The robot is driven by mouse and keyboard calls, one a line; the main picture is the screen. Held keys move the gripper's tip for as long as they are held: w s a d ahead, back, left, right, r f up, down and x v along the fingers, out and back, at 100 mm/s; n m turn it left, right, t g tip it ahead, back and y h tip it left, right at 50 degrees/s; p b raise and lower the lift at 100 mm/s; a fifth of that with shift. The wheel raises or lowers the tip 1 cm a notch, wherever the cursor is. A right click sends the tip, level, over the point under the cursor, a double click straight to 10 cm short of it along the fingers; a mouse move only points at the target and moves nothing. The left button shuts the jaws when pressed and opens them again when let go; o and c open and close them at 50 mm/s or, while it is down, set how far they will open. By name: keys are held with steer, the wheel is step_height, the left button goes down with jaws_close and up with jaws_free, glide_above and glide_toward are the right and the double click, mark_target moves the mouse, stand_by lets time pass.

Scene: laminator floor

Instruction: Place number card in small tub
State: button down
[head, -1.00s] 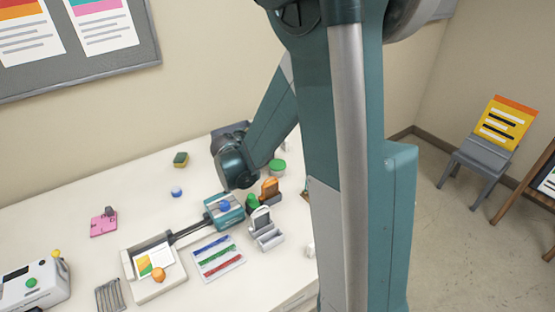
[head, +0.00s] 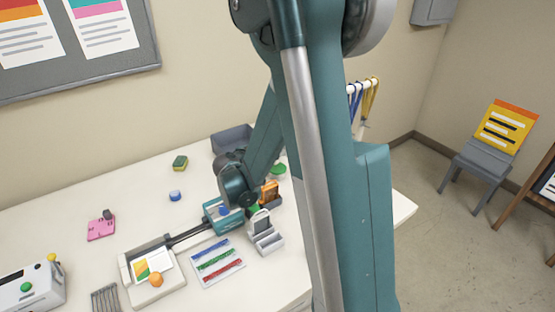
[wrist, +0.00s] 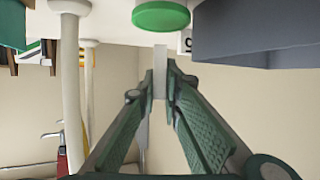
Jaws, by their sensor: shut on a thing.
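My gripper (wrist: 160,80) is shut on a thin pale grey strip (wrist: 160,56), which looks like a card seen edge-on; its face and any number cannot be read. A grey open tub (wrist: 250,38) is at the upper right of the wrist view, apart from the fingers. It also shows at the back of the table in the head view (head: 231,138), and may be the small tub. A white piece with a dark character (wrist: 186,42) shows between the fingers and the tub; what it belongs to is unclear. In the head view the fingertips are hidden behind my wrist.
A green round lid (wrist: 160,16) lies close to the fingertips. A lanyard rack (head: 362,90) stands behind my arm. A sponge (head: 180,162), a blue round item (head: 175,196), a grey holder (head: 265,238) and a white tray (head: 150,290) are on the table.

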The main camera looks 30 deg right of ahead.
steer(key=shift+f+b, duration=0.35)
steer(key=shift+f, duration=1.1)
steer(key=shift+f, duration=0.15)
steer(key=c, duration=2.5)
jaws_free()
steer(key=shift+a+r, duration=0.1)
steer(key=shift+r, duration=0.15)
steer(key=shift+p+v, duration=1.1)
steer(key=shift+v, duration=4.8)
